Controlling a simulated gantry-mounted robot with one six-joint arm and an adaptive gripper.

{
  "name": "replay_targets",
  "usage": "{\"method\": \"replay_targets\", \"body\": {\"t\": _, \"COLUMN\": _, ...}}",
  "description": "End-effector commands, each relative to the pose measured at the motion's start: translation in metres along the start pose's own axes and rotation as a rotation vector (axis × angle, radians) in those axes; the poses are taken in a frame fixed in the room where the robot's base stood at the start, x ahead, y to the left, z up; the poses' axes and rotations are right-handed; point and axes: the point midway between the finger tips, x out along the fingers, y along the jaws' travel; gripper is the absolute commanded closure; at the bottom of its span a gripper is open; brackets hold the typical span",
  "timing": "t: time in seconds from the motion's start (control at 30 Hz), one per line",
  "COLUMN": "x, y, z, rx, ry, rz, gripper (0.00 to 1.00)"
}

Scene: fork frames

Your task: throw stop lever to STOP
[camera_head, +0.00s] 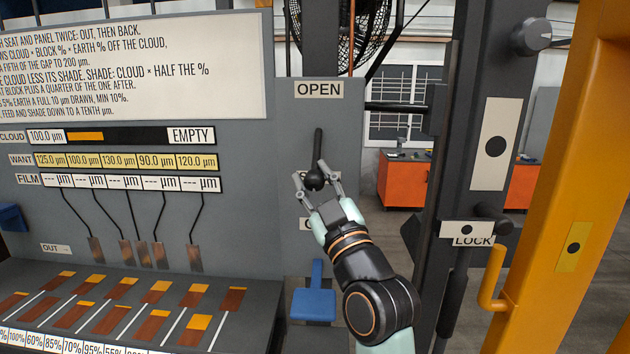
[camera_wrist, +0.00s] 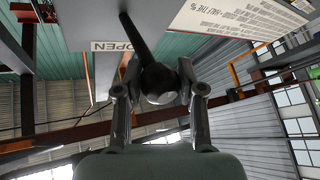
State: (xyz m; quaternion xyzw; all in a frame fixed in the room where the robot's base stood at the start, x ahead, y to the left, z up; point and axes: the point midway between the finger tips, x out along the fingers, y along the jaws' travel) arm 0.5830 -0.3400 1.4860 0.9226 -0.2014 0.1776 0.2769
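A black lever with a round ball knob (camera_head: 314,180) stands on the grey panel, its shaft running up from the knob toward the OPEN label (camera_head: 319,89). My gripper (camera_head: 316,172) is at the knob, with a finger on each side. In the wrist view, the knob (camera_wrist: 160,83) lies between the two fingertips (camera_wrist: 160,75). I cannot tell whether both fingers press on it. A lower label (camera_head: 304,224) is mostly hidden by my gripper; only its first letter shows.
A blue part (camera_head: 313,304) juts out below my gripper. A LOCK label (camera_head: 472,240) and a black knob (camera_head: 492,219) are on the dark post at right. A yellow frame (camera_head: 572,190) with a hook stands farther right. Sloped panel (camera_head: 262,300) with brown-orange strips lies left.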

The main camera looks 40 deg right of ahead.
Motion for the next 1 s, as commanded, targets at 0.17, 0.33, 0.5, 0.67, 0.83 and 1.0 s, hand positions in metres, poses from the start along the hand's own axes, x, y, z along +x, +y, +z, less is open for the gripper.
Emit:
{"method": "replay_targets", "body": {"t": 0.17, "x": 0.0, "y": -0.004, "z": 0.003, "rx": 0.006, "ry": -0.007, "rz": -0.008, "gripper": 0.37}}
{"method": "replay_targets", "body": {"t": 0.33, "x": 0.0, "y": -0.002, "z": 0.002, "rx": 0.003, "ry": -0.004, "rz": -0.005, "gripper": 0.37}}
{"method": "replay_targets", "body": {"t": 0.5, "x": -0.005, "y": -0.002, "z": 0.002, "rx": 0.002, "ry": -0.003, "rz": -0.003, "gripper": 0.37}}
{"method": "replay_targets", "body": {"t": 0.67, "x": -0.036, "y": -0.001, "z": 0.002, "rx": 0.002, "ry": -0.003, "rz": -0.002, "gripper": 0.37}}
{"method": "replay_targets", "body": {"t": 0.83, "x": -0.08, "y": -0.002, "z": 0.003, "rx": 0.003, "ry": -0.005, "rz": -0.004, "gripper": 0.37}}
{"method": "replay_targets", "body": {"t": 1.0, "x": -0.11, "y": -0.002, "z": 0.002, "rx": 0.004, "ry": -0.006, "rz": -0.005, "gripper": 0.37}}
